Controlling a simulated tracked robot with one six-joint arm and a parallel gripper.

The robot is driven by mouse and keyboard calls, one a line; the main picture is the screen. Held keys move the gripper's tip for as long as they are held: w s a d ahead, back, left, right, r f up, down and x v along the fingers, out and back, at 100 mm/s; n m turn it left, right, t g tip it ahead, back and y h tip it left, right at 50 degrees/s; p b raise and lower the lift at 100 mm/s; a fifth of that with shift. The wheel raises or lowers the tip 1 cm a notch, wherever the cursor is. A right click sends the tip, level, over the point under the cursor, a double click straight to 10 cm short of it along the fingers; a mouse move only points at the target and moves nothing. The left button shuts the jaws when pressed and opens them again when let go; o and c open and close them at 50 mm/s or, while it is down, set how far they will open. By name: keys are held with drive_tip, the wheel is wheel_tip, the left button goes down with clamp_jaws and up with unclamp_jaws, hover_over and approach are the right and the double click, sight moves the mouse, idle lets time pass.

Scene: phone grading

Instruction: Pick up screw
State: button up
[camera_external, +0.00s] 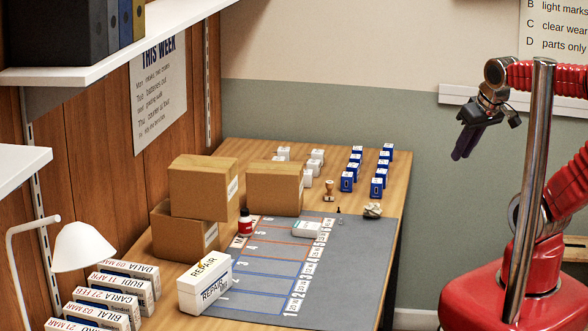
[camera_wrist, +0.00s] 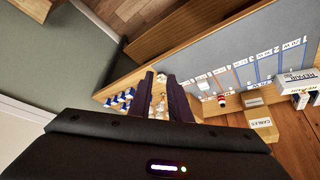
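My gripper (camera_external: 461,153) hangs in the air at the upper right of the external view, beyond the right edge of the table and well above it. In the wrist view my gripper (camera_wrist: 160,78) shows two dark fingers with a gap between them, holding nothing. I cannot make out a screw for certain in either view. A tiny dark upright thing (camera_external: 339,215) stands on the grey mat (camera_external: 355,265) near its far edge; it is too small to identify. A crumpled pale lump (camera_external: 373,210) lies to its right.
Cardboard boxes (camera_external: 204,190) stand at the left of the table, with a red bottle (camera_external: 245,222) beside them. A white REPAIR box (camera_external: 205,285) is in front. Blue boxes (camera_external: 347,181) and white boxes (camera_external: 284,153) stand at the back. A wooden stamp (camera_external: 328,192) stands near the mat's far edge.

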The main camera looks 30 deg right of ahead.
drive_tip(key=shift+o, duration=1.1)
drive_tip(key=shift+a, duration=0.1)
drive_tip(key=w+a+f+m+g, duration=0.2)
drive_tip(key=w+a+f+m, duration=0.1)
drive_tip(key=w, duration=0.8)
drive_tip(key=w+a+f+m+g, duration=0.1)
drive_tip(key=w+a+f+m, duration=0.2)
drive_tip(key=w, duration=0.8)
drive_tip(key=w+a+f+m+g, duration=0.2)
drive_tip(key=w+a+f, duration=0.4)
drive_tip(key=w, duration=0.4)
drive_tip(key=shift+w+a+f+m+g, duration=0.3)
drive_tip(key=shift+w+a+f+m, duration=0.1)
drive_tip(key=shift+m, duration=0.5)
hover_over(341, 221)
drive_tip(key=shift+w+f, duration=0.15)
drive_tip(key=shift+f, duration=4.2)
